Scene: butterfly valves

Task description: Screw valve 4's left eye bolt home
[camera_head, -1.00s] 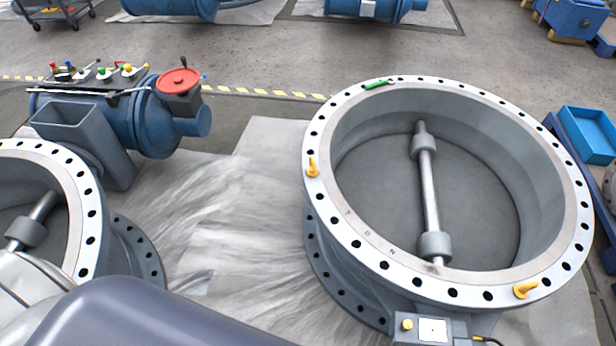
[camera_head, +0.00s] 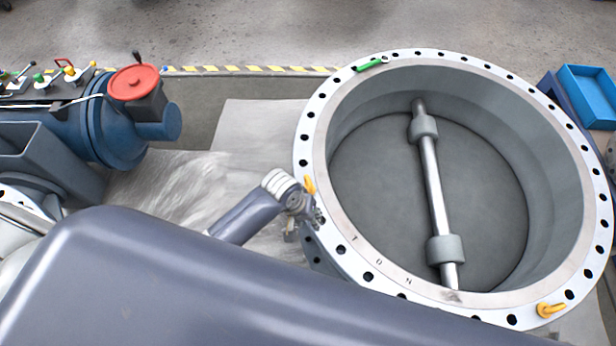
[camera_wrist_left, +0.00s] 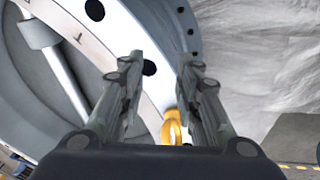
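The large grey valve has a white flange (camera_head: 345,262) with a ring of dark holes. Its left yellow eye bolt (camera_head: 309,185) stands in the left side of the flange. My left gripper (camera_head: 303,212) is right by this bolt, on its near side. In the left wrist view the open fingers (camera_wrist_left: 161,66) reach over the flange with a gap between them. A yellow eye (camera_wrist_left: 174,128) shows between the fingers, close to the right one, and it is not gripped. How far the bolt is screwed in is hidden. My right gripper is out of view.
A second yellow eye bolt (camera_head: 550,310) is on the flange's near right. A green object (camera_head: 371,64) lies on the far rim. A blue valve with a red handwheel (camera_head: 134,82) stands at left. A blue bin (camera_head: 587,95) is at right.

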